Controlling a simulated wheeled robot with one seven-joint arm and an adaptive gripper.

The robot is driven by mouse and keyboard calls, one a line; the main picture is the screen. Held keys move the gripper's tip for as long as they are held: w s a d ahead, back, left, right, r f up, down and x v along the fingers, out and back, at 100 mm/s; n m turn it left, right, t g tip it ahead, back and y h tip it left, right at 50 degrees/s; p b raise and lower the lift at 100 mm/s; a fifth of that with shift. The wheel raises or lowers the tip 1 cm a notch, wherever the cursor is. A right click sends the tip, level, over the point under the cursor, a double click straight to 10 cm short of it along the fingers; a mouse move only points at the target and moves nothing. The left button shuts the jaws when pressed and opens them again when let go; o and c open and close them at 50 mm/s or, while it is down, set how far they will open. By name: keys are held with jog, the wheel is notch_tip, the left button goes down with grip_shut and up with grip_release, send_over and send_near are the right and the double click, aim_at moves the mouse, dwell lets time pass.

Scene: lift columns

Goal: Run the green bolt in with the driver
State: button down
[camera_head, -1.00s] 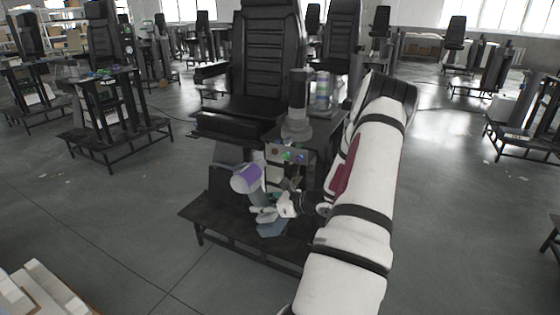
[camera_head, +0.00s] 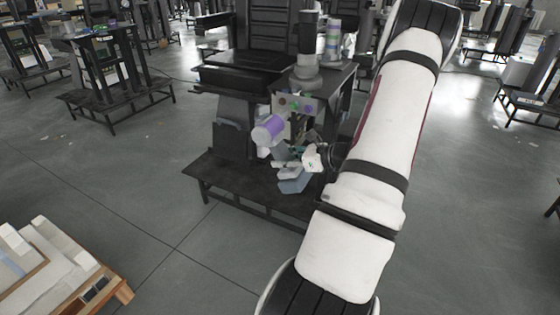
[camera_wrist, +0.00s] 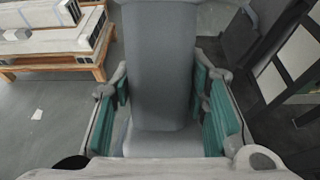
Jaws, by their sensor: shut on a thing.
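The driver has a purple-and-white body (camera_head: 268,130) and a grey handle that ends in a blue-grey base (camera_head: 293,183). My gripper (camera_head: 287,163) is shut on the handle. In the wrist view the grey driver handle (camera_wrist: 158,65) stands between the green pads of my gripper (camera_wrist: 163,95). The green bolt (camera_head: 294,105) sits in the middle of a grey panel (camera_head: 315,103), between a brown-red bolt (camera_head: 282,101) and a purple bolt (camera_head: 308,107). The driver's body is below and left of the panel. Its nose is hard to make out, and I cannot tell whether it touches a bolt.
The panel is on a black lift-column stand with a low base frame (camera_head: 215,180). A dark cylinder (camera_head: 308,35) and a banded can (camera_head: 333,40) stand above the panel. A wooden pallet with white blocks (camera_head: 50,270) is at lower left. Floor between is clear.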

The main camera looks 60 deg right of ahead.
jog(key=shift+w+d+r, duration=0.1)
jog(key=shift+w+d, duration=0.05)
jog(key=shift+d, duration=1.35)
jog(key=shift+w+d, duration=0.15)
jog(key=shift+d, duration=1.35)
jog(key=shift+d+p, duration=0.4)
jog(key=shift+d, duration=1)
dwell(1.7)
jog(key=shift+a, duration=0.1)
jog(key=shift+s+a, duration=0.1)
jog(key=shift+a, duration=2.4)
jog(key=shift+a, duration=0.1)
